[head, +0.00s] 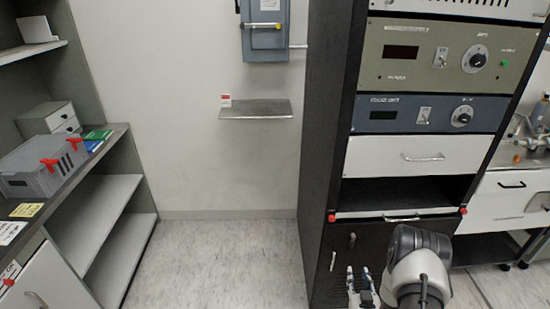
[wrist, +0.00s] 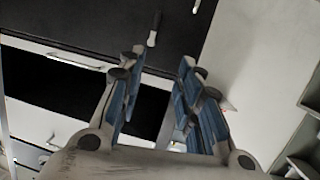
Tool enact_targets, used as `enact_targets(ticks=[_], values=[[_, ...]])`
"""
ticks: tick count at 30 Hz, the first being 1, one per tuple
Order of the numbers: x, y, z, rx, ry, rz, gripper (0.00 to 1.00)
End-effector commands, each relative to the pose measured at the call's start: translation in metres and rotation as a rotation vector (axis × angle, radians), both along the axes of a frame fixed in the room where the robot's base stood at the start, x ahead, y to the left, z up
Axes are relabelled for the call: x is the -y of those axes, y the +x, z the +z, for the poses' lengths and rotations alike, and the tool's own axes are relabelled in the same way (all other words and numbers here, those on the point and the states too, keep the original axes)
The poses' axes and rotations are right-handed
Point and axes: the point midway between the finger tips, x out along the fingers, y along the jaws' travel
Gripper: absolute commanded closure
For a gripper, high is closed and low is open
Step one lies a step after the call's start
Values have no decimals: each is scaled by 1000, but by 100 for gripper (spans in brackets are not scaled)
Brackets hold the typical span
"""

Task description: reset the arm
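My gripper (head: 361,287) shows at the bottom of the head view, in front of the lower black part of the rack (head: 330,130). My grey and black arm end is to its right. In the wrist view my gripper (wrist: 162,62) has its two blue-padded fingers apart, with nothing between them. Behind the fingers are the rack's black panel with a pale handle (wrist: 153,30) and a dark open slot (wrist: 85,88). The fingers appear clear of the rack, but the exact gap cannot be told.
The rack holds a beige instrument (head: 440,85), a blue instrument (head: 400,125), a white drawer (head: 380,158) and a red-ended panel (head: 375,214). A wall box (head: 265,45) hangs above a metal ledge (head: 255,112). A grey crate (head: 40,180) sits on the left shelving. The middle floor is clear.

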Motion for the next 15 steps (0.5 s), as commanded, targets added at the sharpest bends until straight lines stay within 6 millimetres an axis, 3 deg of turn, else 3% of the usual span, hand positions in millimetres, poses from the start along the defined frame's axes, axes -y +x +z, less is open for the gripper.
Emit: enact_targets(ticks=[1,6,11,15], values=[[0,15,18,-13,-10,9,68],[-2,50,78,-115,-31,28,68],[-10,63,141,-224,-44,34,68],[-22,56,197,-315,-47,32,68]])
